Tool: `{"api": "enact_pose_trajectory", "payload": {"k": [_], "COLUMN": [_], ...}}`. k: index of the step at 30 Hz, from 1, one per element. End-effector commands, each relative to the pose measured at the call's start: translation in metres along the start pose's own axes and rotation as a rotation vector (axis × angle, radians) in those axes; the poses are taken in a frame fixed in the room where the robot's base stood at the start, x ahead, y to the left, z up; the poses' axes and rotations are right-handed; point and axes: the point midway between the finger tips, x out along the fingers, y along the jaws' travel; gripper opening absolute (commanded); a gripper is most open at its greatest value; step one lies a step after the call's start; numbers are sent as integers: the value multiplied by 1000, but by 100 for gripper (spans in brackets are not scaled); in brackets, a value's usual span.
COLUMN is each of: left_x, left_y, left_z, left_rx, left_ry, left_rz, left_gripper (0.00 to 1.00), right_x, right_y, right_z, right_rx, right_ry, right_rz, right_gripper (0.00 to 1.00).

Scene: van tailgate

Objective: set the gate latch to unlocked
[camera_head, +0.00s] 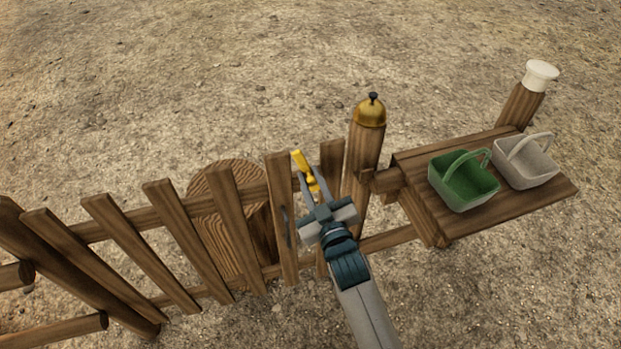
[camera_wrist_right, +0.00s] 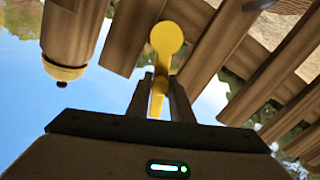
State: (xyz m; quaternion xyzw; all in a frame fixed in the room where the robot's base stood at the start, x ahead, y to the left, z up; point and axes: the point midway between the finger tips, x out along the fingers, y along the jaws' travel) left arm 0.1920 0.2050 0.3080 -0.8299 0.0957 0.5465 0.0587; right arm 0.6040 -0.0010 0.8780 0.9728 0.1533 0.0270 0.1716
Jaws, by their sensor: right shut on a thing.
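The gate latch is a yellow lever (camera_head: 301,163) on the wooden gate (camera_head: 224,190), near the gate's right end by the post. In the head view it stands tilted, its top leaning a little left. My right gripper (camera_head: 311,190) reaches up from below and is shut on the latch's lower part. In the right wrist view the latch (camera_wrist_right: 165,42) shows a round yellow end above my right gripper (camera_wrist_right: 160,92), with its narrow shaft between the two fingers. The fingers partly hide the shaft. My left gripper is not in view.
A post (camera_head: 366,145) with a brass bell (camera_head: 371,110) stands just right of the latch. A wooden shelf (camera_head: 561,189) further right holds a green basket (camera_head: 463,187) and a white basket (camera_head: 526,172). A round wooden disc (camera_head: 254,222) is behind the gate. Bare ground lies beyond.

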Motion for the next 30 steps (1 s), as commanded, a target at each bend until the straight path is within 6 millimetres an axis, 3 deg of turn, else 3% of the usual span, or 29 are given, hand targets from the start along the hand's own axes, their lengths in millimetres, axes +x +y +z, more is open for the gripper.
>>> {"api": "enact_pose_trajectory", "payload": {"k": [1, 3, 17, 23, 30], "left_x": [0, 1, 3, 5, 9], "left_y": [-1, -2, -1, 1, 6], "left_z": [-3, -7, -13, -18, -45], "left_rx": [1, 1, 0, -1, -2], "left_ry": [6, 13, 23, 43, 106], "left_rz": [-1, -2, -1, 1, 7], "left_gripper": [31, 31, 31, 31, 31], "right_x": [0, 0, -6, -26, -70], "right_y": [0, 0, 0, -1, -1], "right_z": [0, 0, 1, 2, 3], "right_rx": [1, 1, 0, 1, 1], "right_ry": [-1, -1, -1, -1, -1], "right_rz": [-1, -1, -1, 0, -1], "right_gripper": [24, 38, 38, 38, 38]}}
